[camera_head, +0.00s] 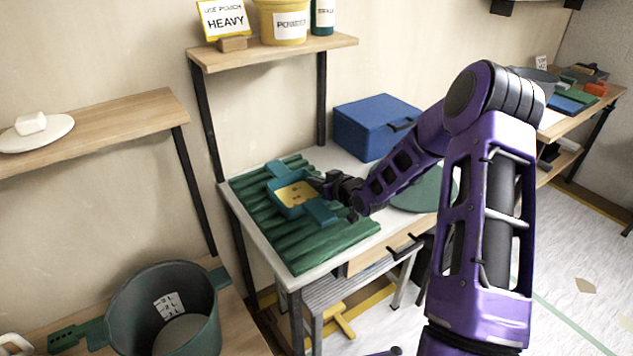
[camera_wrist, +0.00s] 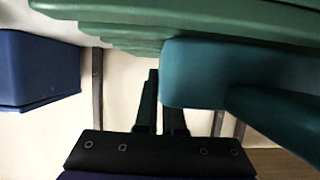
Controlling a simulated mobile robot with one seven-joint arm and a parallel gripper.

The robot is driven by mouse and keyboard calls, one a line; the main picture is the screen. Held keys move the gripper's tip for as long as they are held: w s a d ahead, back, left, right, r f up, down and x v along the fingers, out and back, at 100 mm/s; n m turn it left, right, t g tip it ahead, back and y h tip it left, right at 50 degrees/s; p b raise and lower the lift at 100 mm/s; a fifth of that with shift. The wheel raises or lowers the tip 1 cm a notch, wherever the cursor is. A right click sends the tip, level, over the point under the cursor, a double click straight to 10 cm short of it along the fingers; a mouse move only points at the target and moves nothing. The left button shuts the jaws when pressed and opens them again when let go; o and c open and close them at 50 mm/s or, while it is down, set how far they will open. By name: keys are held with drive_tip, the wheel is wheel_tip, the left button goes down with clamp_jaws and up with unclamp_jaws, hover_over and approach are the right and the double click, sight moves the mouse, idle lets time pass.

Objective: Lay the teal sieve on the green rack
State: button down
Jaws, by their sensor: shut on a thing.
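The teal sieve (camera_head: 283,171) has a yellowish middle and teal end pieces. It is over the green ridged rack (camera_head: 335,238), near the rack's middle. Its underside looks on or very close to the ridges; I cannot tell if it touches. My gripper (camera_head: 322,184) reaches in from the right and is shut on the sieve's right side. In the wrist view the teal sieve (camera_wrist: 195,72) is large beside my gripper's dark fingers (camera_wrist: 160,90), with the green rack (camera_wrist: 150,20) along the top. The held spot is partly hidden.
The rack lies on a pale table. A blue box (camera_head: 372,128) stands behind at the right, also in the wrist view (camera_wrist: 38,70). A round green thing (camera_head: 425,190) is partly behind my arm. A shelf (camera_head: 270,52) overhangs the back; a grey-green bucket (camera_head: 165,310) is at front left.

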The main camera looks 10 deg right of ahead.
drive_tip(key=shift+r, duration=0.1)
drive_tip(key=shift+f, duration=0.2)
drive_tip(key=c, duration=1)
unclamp_jaws()
drive_tip(key=shift+r, duration=0.1)
drive_tip(key=shift+r, duration=0.2)
drive_tip(key=p+v, duration=0.1)
drive_tip(key=v, duration=1.1)
drive_tip(key=shift+f+p, duration=0.1)
drive_tip(key=shift+p, duration=0.2)
